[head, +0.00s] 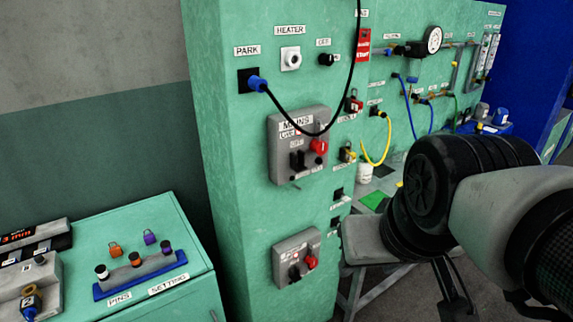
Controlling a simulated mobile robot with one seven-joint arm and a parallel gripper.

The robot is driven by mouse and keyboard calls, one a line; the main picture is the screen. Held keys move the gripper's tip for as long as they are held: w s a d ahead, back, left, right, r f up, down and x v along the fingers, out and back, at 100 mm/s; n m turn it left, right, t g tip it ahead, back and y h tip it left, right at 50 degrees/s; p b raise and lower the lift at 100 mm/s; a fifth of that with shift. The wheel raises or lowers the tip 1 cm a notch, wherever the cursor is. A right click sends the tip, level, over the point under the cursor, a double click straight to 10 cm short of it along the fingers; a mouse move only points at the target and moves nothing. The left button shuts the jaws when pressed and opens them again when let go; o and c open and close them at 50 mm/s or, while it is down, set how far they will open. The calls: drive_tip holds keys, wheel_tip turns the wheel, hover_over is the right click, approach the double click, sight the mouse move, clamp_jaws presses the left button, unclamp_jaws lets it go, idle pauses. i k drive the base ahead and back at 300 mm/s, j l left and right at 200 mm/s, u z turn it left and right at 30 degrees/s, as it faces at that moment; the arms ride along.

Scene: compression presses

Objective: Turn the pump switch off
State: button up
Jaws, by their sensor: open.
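A grey switch box (297,257) with a red knob and a dark switch sits low on the green press panel. Its label is too small to read. A larger grey box (285,165), labelled MAINS, sits above it with a red knob and a black switch. I cannot tell for certain which control is the pump switch, or its setting. My arm (440,185) fills the right side with black joints and grey links, to the right of both boxes. I cannot make out my gripper's fingers in this view.
A black cable (320,130) hangs across the panel from a blue plug (257,84) under PARK. Yellow and blue hoses and a gauge (433,39) are farther right. A green cabinet (180,225) stands at lower left, holding a blue pin tray (140,274).

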sight(310, 261)
drive_tip(key=k+l, duration=0.1)
drive_tip(key=k, duration=0.2)
drive_tip(key=i+j+z, duration=0.2)
drive_tip(key=z, duration=0.15)
drive_tip(key=i+j+z, duration=0.35)
